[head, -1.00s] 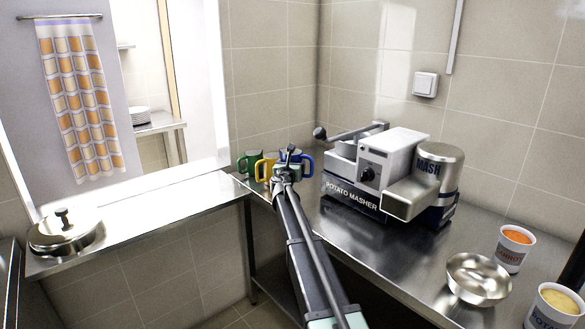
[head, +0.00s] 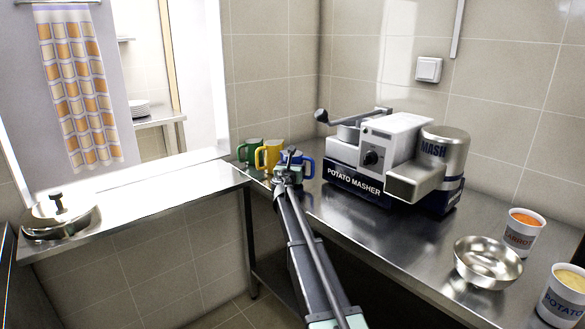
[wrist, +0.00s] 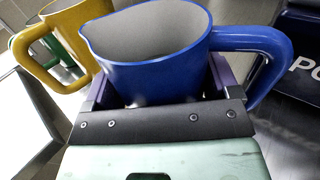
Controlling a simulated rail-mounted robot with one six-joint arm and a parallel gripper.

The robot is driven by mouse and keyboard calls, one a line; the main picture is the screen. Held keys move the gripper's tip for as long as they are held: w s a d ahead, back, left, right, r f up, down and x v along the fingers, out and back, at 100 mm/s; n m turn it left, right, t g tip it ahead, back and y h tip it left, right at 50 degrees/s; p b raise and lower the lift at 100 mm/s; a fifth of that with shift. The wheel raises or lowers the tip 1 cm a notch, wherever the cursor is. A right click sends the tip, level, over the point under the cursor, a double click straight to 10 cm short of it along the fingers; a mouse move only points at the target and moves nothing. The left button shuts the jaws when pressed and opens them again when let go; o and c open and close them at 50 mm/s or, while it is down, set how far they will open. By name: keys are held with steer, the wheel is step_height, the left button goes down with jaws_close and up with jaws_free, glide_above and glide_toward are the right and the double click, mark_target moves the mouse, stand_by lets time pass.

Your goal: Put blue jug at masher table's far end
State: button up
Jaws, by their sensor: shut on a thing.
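The blue jug (wrist: 160,70) is upright in the wrist view, its open mouth up and its handle to the right. My gripper (wrist: 155,98) is shut on its body, with a finger at each side. In the head view my gripper (head: 288,178) hides much of the blue jug, whose handle (head: 309,167) shows at its right. The jug is over the far corner of the metal masher table (head: 345,217), left of the potato masher (head: 385,160). I cannot tell whether its base touches the table.
A yellow jug (head: 267,154) and a green jug (head: 248,150) stand just left of and behind the blue jug. A metal bowl (head: 488,262), a carrot tub (head: 523,234) and a potato tub (head: 567,295) stand at the near right. Bare table lies in front of the masher.

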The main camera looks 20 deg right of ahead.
steer(key=shift+f+b, duration=0.5)
steer(key=shift+f, duration=0.05)
steer(key=o, duration=1.2)
steer(key=shift+c, duration=0.2)
